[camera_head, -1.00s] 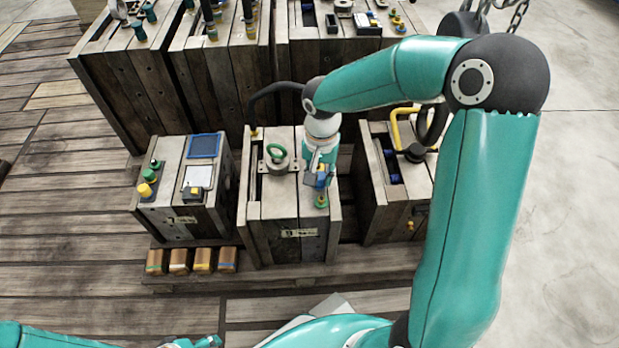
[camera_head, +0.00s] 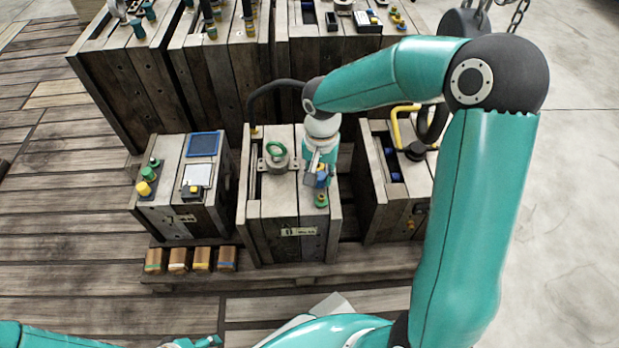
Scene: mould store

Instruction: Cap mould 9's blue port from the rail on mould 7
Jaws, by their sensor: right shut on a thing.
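Mould 7 (camera_head: 211,215) is the left small wooden box. Its rail (camera_head: 165,184) at the top left holds green caps (camera_head: 153,168) and a yellow cap (camera_head: 143,188); no blue cap shows there. Mould 9 (camera_head: 253,211) is the middle box. My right gripper (camera_head: 317,172) is over its right side, shut on a blue cap (camera_head: 323,180). The green fitting (camera_head: 321,200) sits just in front of it. The blue port is hidden by the gripper, so I cannot tell whether the cap touches it. My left gripper (camera_head: 208,342) is partly visible at the bottom edge; its fingers are unclear.
A green ring (camera_head: 276,150) stands on mould 9 beside my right gripper. A black hose (camera_head: 262,93) arches behind it. Another box (camera_head: 374,205) with a yellow handle (camera_head: 395,125) stands close on the right. Larger boxes (camera_head: 140,80) fill the back. Small wooden blocks (camera_head: 178,261) lie in front.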

